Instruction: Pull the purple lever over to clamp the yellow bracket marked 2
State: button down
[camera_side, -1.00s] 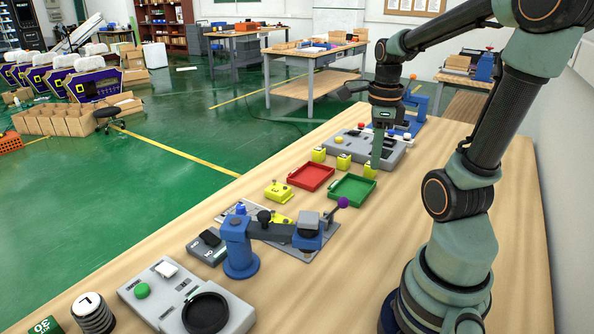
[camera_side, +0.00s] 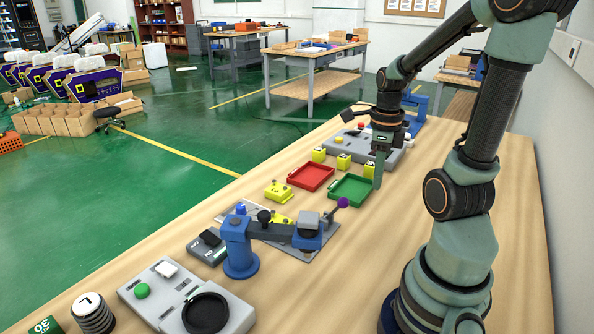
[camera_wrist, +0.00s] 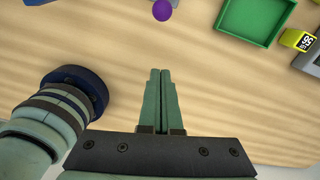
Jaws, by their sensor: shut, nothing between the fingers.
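The purple lever knob (camera_side: 343,202) sits at the end of a thin rod on the blue clamp (camera_side: 238,248), and points up and to the right. The knob also shows at the top of the wrist view (camera_wrist: 162,10). A yellow bracket (camera_side: 282,218) lies on the grey plate (camera_side: 318,245) partly hidden behind the clamp's arm; its mark cannot be read. My gripper (camera_side: 377,184) is shut and empty, pointing down beside the green tray's right edge, apart from the knob. In the wrist view my gripper's fingers (camera_wrist: 160,72) are together over bare wood.
The green tray (camera_side: 336,197) and red tray (camera_side: 292,184) stand behind the clamp. Another yellow bracket (camera_side: 278,197) lies left of them, and several small yellow blocks (camera_side: 344,162) stand behind. A grey button box (camera_side: 165,268) is front left. The wood right of the clamp is clear.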

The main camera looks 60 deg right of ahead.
aim_at(335, 211)
jog(key=w+a+f, duration=0.1)
jog(key=w+f, duration=0.3)
jog(key=f, duration=0.1)
jog(key=shift+f, duration=0.4)
jog(key=shift+w, duration=0.15)
jog(key=shift+w+r, duration=0.25)
